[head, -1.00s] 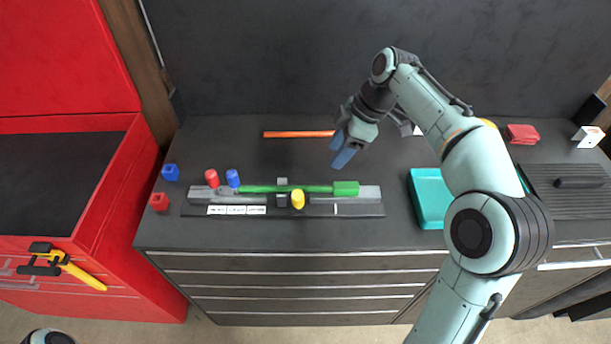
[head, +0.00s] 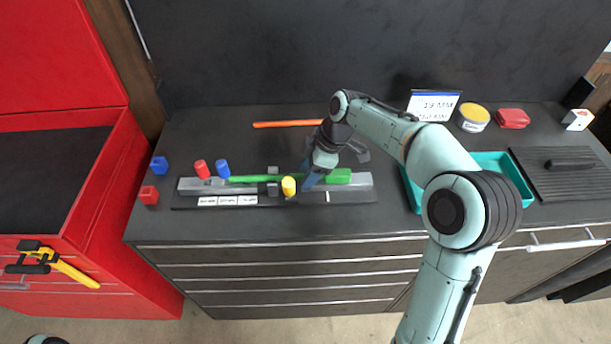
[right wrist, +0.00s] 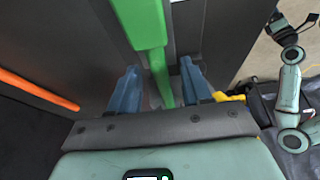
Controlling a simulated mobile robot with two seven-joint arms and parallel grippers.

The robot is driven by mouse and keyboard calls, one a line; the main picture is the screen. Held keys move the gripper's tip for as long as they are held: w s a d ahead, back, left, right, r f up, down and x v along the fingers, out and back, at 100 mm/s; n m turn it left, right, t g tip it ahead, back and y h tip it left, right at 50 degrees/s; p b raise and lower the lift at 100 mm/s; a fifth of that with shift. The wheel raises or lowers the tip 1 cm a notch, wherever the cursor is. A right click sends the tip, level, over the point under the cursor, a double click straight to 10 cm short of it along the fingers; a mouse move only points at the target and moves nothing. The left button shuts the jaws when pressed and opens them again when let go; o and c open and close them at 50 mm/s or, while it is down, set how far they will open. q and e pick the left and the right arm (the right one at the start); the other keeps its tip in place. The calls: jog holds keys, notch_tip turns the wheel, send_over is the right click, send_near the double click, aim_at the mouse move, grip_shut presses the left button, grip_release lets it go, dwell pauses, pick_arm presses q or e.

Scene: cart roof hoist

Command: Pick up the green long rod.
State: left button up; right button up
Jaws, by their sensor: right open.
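The green long rod (head: 254,179) lies along the grey rack (head: 363,188) on the counter, with a thicker green block at its right end (head: 338,176). It also shows in the right wrist view (right wrist: 160,75), running between my fingers. My right gripper (head: 308,178) is open above the rod, just left of the thick end. In the right wrist view my right gripper (right wrist: 160,85) has one blue finger on each side of the rod, with gaps. Whether the fingertips reach below the rod is unclear.
A yellow cylinder (head: 289,186) stands close left of my right gripper. Red (head: 201,169) and blue (head: 222,168) cylinders are at the rack's left. An orange rod (head: 285,124) lies behind. A teal tray (head: 527,190) is right, partly behind my arm.

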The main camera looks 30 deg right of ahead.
grip_shut()
jog(key=shift+r, duration=0.1)
dwell(0.4)
